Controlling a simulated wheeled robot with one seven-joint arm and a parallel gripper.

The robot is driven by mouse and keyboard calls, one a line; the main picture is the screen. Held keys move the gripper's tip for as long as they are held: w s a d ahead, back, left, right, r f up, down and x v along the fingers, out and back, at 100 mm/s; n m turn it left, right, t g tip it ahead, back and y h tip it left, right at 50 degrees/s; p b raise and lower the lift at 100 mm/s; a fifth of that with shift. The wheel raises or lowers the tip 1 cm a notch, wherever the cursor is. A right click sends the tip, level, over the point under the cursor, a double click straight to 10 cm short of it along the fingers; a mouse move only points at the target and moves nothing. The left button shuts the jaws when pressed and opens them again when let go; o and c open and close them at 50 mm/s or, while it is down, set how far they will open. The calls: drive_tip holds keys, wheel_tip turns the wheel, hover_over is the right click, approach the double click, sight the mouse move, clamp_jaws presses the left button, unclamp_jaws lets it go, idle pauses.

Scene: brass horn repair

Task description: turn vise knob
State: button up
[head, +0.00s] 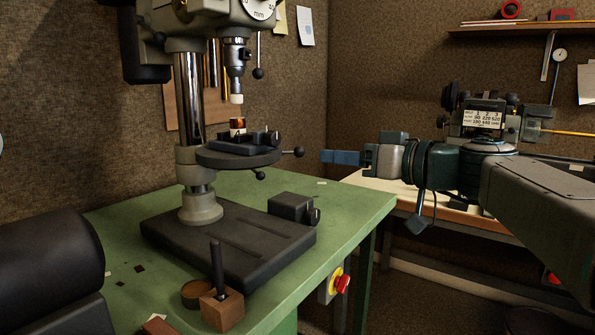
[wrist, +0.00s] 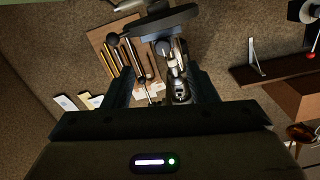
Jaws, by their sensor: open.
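The drill press table (head: 238,158) carries a small dark vise (head: 245,147) with a small dark knob (head: 273,138) on its right side. A copper-coloured piece (head: 237,124) stands at the vise. My gripper (head: 326,157) is right of the drill press table, pointing left at about the table's height, apart from it. It is open and empty. In the wrist view, which looks upside down, my fingers (wrist: 163,78) stand apart. The drill press table (wrist: 165,20) shows beyond them at the top, with the vise just below it, too small to make out clearly.
The chuck (head: 236,75) hangs above the vise. A wooden block with a dark handle (head: 222,308) stands on the green bench (head: 345,220).

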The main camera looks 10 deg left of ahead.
sight(277, 139)
drive_tip(key=shift+n+y, duration=0.4)
drive_tip(key=shift+y, duration=0.1)
drive_tip(key=x, duration=0.4)
drive_tip(key=r+p+x, duration=0.1)
drive_tip(key=x, duration=0.9)
drive_tip(key=shift+w+r, duration=0.15)
drive_tip(key=shift+w, duration=0.2)
drive_tip(key=c, duration=1)
